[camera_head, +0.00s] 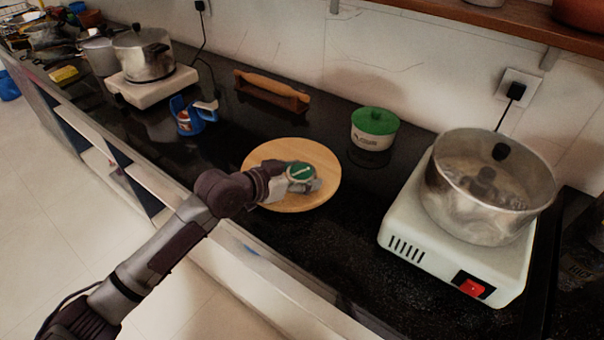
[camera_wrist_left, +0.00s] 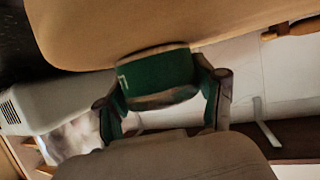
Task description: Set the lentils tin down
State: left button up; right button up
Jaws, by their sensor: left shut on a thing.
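The lentils tin (camera_head: 301,173) is green on top and sits between the fingers of my left gripper (camera_head: 292,181), over the round wooden board (camera_head: 263,196). In the left wrist view the green tin (camera_wrist_left: 158,75) is held between the two fingers of my left gripper (camera_wrist_left: 163,98), with the tan board (camera_wrist_left: 75,35) close beyond it. I cannot tell whether the tin's base touches the board. My right gripper is not in view.
A white pot with a green lid (camera_head: 374,130) stands behind the board. A steel pot (camera_head: 488,190) on a white hotplate (camera_head: 448,262) is at the right. A blue item (camera_head: 190,117) and a rolling pin (camera_head: 272,87) are at the left. Bare board surrounds the tin.

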pick_arm(q)
jog(key=o, duration=1.4)
jog(key=shift+r, duration=0.1)
jog(key=v, duration=1.2)
